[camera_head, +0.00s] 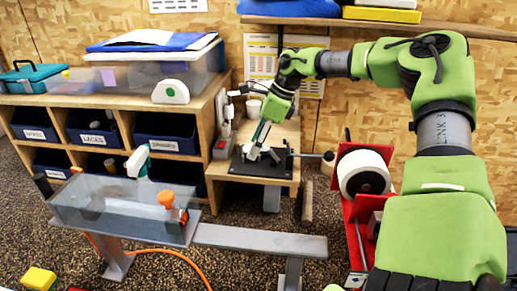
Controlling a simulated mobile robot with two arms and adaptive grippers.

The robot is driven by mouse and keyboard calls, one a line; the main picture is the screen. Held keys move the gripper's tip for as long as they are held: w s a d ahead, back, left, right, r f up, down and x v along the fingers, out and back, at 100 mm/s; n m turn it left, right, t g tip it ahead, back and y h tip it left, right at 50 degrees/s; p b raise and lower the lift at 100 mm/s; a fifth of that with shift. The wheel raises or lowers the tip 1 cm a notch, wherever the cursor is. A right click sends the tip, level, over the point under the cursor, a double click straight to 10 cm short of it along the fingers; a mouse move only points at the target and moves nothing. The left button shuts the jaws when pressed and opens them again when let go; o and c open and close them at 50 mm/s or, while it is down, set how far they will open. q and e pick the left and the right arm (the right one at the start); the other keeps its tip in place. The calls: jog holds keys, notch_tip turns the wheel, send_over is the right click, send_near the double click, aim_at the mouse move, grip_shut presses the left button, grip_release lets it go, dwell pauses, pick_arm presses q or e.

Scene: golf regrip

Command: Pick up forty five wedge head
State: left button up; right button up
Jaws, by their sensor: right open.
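My right arm reaches from the right over to the small wooden table (238,172). My right gripper (263,148) points down, open, just above a black plate with a lever (283,165) on that table. Silver shapes show around the fingertips; I cannot tell which are finger parts and which might be a club head. No wedge head marked forty five can be made out. My left gripper is not in view.
Wooden shelves with dark blue labelled bins (95,128) stand at the left. A red stand with a white roll (362,173) is right of the small table.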

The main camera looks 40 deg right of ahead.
jog(key=shift+s, duration=0.1)
jog(key=c, duration=1.2)
jog(key=shift+r, duration=0.1)
